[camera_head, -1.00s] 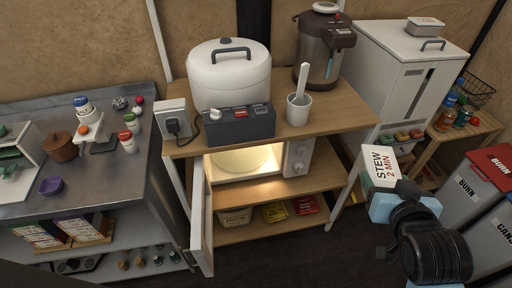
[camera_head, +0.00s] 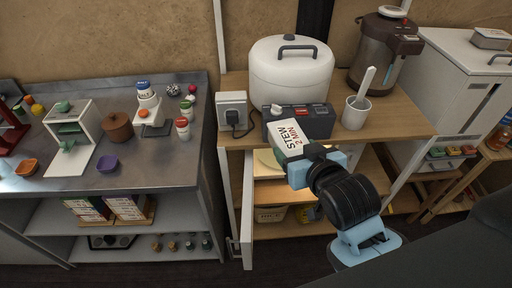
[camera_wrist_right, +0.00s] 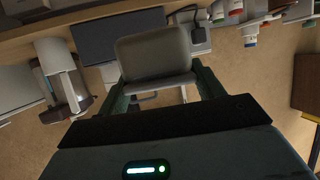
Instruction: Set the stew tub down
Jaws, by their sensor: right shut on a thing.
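The stew tub (camera_head: 289,138) is a white box with "STEW 2 MIN" on it. My right gripper (camera_head: 308,157) is shut on it and holds it, tilted, in front of the wooden stand. In the right wrist view the tub (camera_wrist_right: 155,52) sits between the two fingers of the gripper (camera_wrist_right: 165,88). In the head view the tub and my right arm cover much of the microwave opening (camera_head: 266,162) on the shelf below. The microwave door (camera_head: 247,210) stands open at the left. My left gripper is not in view.
On the stand top (camera_head: 410,118) are a white cooker (camera_head: 290,75), a dark control box (camera_head: 310,122), a white mug with a spoon (camera_head: 356,112) and a brown water dispenser (camera_head: 385,55). A steel counter (camera_head: 80,170) with several small items stands at the left.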

